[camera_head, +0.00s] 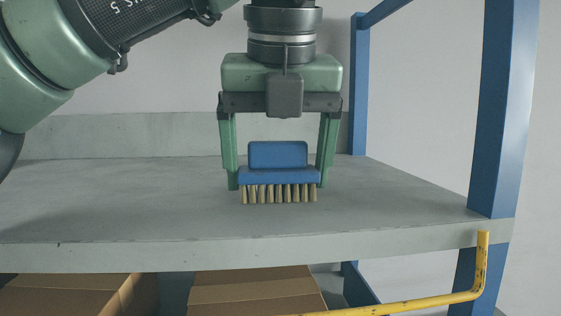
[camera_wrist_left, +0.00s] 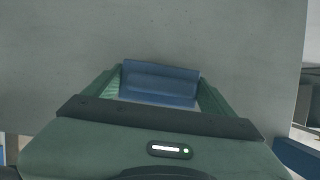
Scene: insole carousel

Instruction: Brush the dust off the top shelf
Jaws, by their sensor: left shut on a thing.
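My left gripper (camera_head: 279,180) is shut on a blue brush (camera_head: 278,155) with tan bristles pointing down. The brush is upright and level between the two green fingers. It is over the grey top shelf (camera_head: 400,205); I cannot tell whether the bristle tips touch the surface. In the left wrist view the brush (camera_wrist_left: 160,82) shows from above between the fingers, with the shelf (camera_wrist_left: 200,30) around it. No distinct dust is visible on the shelf. My right gripper is not in view.
Blue uprights (camera_head: 503,110) stand at the shelf's right side, another at the back (camera_head: 359,85). A low grey lip (camera_head: 110,136) runs along the back. Cardboard boxes (camera_head: 255,290) sit below. A yellow bent bar (camera_head: 430,301) is at the front right. The left of the shelf is clear.

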